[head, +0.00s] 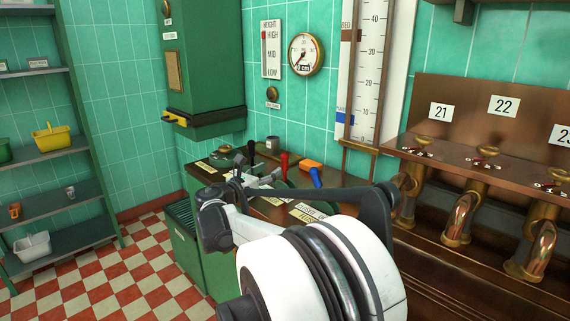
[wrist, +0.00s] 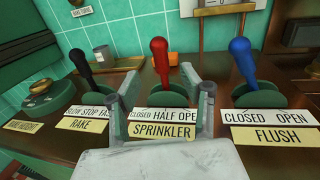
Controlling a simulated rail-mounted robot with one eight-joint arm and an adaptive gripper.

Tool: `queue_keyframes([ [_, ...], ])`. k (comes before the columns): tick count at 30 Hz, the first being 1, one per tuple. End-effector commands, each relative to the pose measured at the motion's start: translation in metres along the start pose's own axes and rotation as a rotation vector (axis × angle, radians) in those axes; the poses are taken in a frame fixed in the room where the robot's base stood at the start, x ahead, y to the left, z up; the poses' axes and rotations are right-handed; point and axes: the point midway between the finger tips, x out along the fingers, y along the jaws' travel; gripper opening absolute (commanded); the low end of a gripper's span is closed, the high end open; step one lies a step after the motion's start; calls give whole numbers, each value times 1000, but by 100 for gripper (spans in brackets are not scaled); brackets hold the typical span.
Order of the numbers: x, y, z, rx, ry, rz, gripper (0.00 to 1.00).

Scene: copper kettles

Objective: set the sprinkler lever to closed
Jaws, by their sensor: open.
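The red sprinkler lever (wrist: 160,60) stands almost upright, tilting slightly left, on a green base. It also shows in the head view (head: 284,160). Its scale plate (wrist: 163,128) reads CLOSED, HALF and a partly hidden OPEN, left to right; a SPRINKLER label (wrist: 161,132) is below. The lever seems to point between CLOSED and HALF; its exact setting is unclear. My gripper (wrist: 163,98) is open, with one finger on each side of the lever's lower part in the wrist picture. Whether a finger touches the lever cannot be told. In the head view my gripper is partly hidden by my arm.
The black RAKE lever (wrist: 80,62) is at the left and the blue FLUSH lever (wrist: 242,60) at the right, both close by. A grey cup (wrist: 103,54) and an orange block (head: 311,164) sit behind. Copper pipes (head: 463,215) stand right of the console.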

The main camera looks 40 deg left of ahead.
Motion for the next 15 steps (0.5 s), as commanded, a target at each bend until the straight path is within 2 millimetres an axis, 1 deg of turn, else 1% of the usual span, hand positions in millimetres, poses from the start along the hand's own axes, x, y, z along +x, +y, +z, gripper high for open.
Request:
queue_keyframes([
  [1, 11, -1, -2, 0, 0, -2, 42],
  [9, 60, -1, -2, 1, 1, -2, 42],
  [15, 86, 0, -1, 2, 1, 0, 42],
])
